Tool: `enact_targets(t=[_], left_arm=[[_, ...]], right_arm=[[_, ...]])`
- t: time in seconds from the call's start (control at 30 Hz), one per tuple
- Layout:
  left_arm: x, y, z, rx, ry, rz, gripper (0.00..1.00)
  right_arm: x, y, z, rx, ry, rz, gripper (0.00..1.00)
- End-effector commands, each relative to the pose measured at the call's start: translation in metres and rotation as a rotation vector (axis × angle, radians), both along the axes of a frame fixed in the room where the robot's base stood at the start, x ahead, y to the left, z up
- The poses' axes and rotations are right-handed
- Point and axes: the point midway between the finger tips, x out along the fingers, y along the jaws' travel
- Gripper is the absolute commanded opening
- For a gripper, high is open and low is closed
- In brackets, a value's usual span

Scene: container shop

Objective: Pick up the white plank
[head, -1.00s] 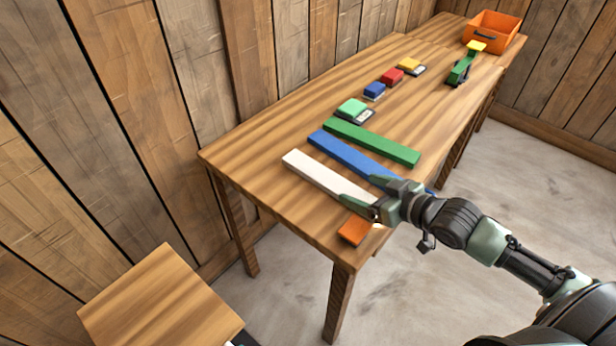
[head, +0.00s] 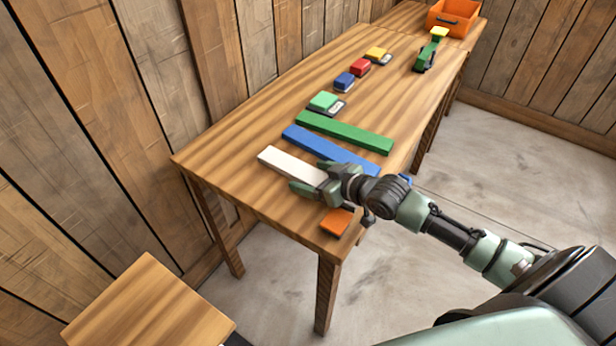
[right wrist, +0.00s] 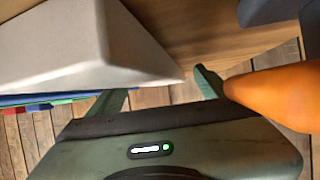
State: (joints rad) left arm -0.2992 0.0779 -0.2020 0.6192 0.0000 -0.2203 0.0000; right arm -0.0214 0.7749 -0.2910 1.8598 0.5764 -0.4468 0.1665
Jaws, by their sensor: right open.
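The white plank (head: 285,162) lies flat near the front end of the wooden table, beside the blue plank. My right gripper (head: 306,175) is open over its near part, one finger on the blue plank's side and the other on the front side. The gripper and wrist hide the plank's right end. In the right wrist view the white plank (right wrist: 85,50) looms large at upper left, partly in front of one finger of the right gripper (right wrist: 162,90). I cannot tell whether the fingers touch it. My left gripper is not in view.
The blue plank (head: 310,142) and green plank (head: 345,132) lie behind. An orange block (head: 336,222) sits at the front table edge, close to my gripper; it also shows in the wrist view (right wrist: 285,95). Small coloured blocks and an orange crate (head: 452,18) are farther back.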

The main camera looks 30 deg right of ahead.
Motion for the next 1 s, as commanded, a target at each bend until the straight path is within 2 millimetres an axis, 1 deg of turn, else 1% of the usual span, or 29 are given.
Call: enact_targets(t=[0.1, 0.13, 0.17, 0.2, 0.27, 0.3, 0.37, 0.4, 0.67, 0.77, 0.87, 1.0], left_arm=[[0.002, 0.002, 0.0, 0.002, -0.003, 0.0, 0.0], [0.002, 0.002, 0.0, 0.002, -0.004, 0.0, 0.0], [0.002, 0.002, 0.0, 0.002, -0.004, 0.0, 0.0], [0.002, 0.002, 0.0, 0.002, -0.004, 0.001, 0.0], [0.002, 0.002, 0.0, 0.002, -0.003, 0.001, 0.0], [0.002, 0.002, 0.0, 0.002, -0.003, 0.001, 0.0], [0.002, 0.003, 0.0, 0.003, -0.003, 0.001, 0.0], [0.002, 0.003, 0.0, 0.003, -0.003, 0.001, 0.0], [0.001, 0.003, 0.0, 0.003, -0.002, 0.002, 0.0], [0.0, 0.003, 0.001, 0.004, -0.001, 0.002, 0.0], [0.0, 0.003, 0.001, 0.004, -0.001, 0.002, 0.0], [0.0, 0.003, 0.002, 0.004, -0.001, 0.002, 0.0]], right_arm=[[0.0, 0.0, 0.0, 0.0, 0.0, 0.0, 0.81], [0.0, 0.0, 0.0, 0.0, 0.0, 0.0, 0.75], [0.0, 0.0, 0.0, 0.0, 0.0, 0.0, 0.67], [0.0, 0.0, 0.0, 0.0, 0.0, 0.0, 0.56], [-0.001, 0.0, 0.0, 0.0, 0.0, 0.0, 0.39], [-0.001, 0.0, 0.0, 0.0, 0.0, 0.0, 0.28], [-0.001, 0.0, 0.0, 0.0, 0.001, 0.0, 0.11], [-0.001, 0.0, 0.0, 0.0, 0.001, 0.0, 0.0], [0.0, 0.0, 0.001, 0.0, -0.001, 0.0, 0.0], [0.0, 0.0, 0.004, 0.0, -0.002, 0.0, 0.0], [0.0, 0.0, 0.012, 0.0, -0.004, 0.002, 0.0], [0.0, 0.0, 0.031, -0.001, -0.005, 0.002, 0.0]])
